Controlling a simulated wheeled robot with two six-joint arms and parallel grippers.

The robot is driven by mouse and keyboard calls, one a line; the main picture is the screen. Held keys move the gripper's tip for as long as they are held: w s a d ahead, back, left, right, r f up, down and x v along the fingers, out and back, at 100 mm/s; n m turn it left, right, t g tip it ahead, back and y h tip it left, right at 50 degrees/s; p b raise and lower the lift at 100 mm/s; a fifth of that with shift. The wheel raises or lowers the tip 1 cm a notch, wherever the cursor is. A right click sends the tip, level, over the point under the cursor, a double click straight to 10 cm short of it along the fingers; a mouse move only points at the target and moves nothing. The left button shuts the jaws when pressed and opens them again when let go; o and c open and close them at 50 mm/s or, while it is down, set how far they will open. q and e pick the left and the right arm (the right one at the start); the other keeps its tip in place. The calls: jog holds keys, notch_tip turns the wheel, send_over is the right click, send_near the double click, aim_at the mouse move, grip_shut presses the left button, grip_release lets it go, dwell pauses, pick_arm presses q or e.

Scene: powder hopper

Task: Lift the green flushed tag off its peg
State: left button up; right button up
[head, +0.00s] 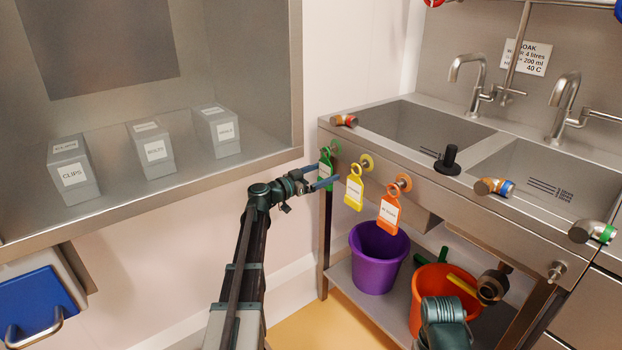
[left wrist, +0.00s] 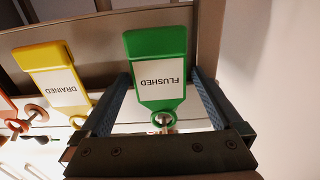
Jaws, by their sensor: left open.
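The green flushed tag (head: 325,168) hangs from the leftmost peg (head: 335,147) on the front of the steel sink unit. In the left wrist view the green tag (left wrist: 157,65) appears upside down, its ring around the peg (left wrist: 164,121). My left gripper (head: 322,178) is open at the tag. Part of the tag is hidden behind a finger in the head view. My right gripper is not clearly in view.
The yellow drained tag (head: 354,188) hangs close to the right, then an orange tag (head: 389,212). A purple bucket (head: 378,258) and an orange bucket (head: 440,292) stand on the lower shelf. A steel cabinet edge (head: 200,188) with labelled boxes is at left.

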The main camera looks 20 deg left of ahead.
pick_arm(q)
jog(key=shift+w+d, duration=0.35)
jog(key=shift+w, duration=0.2)
jog(key=c, duration=1.2)
jog(key=shift+r, duration=0.15)
jog(key=shift+r+p, duration=0.55)
jog(key=shift+p, duration=0.15)
jog(key=shift+s+a, duration=0.1)
jog(key=v, duration=0.7)
